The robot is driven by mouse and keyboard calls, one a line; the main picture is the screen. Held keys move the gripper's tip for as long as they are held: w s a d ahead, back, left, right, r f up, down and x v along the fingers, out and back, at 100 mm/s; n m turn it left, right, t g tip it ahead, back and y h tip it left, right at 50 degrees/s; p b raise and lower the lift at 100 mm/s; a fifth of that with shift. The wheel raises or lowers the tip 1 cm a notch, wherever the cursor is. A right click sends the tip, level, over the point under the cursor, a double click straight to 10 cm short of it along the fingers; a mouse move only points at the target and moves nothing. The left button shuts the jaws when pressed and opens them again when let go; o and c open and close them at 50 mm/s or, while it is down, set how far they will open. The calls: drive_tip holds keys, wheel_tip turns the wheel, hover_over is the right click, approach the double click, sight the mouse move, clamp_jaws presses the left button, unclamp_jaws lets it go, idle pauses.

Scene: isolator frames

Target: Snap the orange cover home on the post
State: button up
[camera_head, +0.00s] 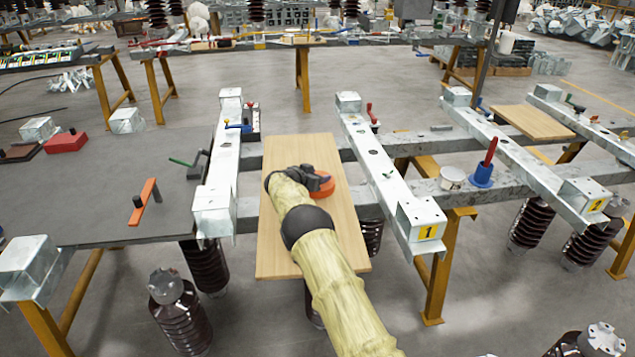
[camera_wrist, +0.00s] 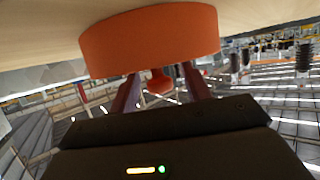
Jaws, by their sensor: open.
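The orange cover (camera_head: 326,188) is a round disc on the wooden board (camera_head: 290,240), partly hidden by my gripper (camera_head: 308,177) in the head view. In the wrist view the cover (camera_wrist: 150,42) fills the upper middle, its side wall toward me and the wood behind it. A small red-orange knob (camera_wrist: 159,82) sticks out from it. The two fingers of my gripper (camera_wrist: 161,88) are open, one on each side of the knob, with the fingertips close to the cover. I cannot tell whether they touch. I cannot tell which upright thing is the post.
Galvanised beams (camera_head: 385,175) flank the board on both sides. A blue base with a red spike (camera_head: 483,170) and a white cup (camera_head: 452,178) stand to the right. Dark ribbed insulators (camera_head: 180,315) stand below.

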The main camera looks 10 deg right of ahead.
idle(0.5)
drive_tip(key=c, duration=1)
wheel_tip(320, 180, up, 28)
drive_tip(key=p, duration=0.5)
drive_tip(key=shift+p, duration=0.35)
drive_tip(key=shift+r, duration=0.15)
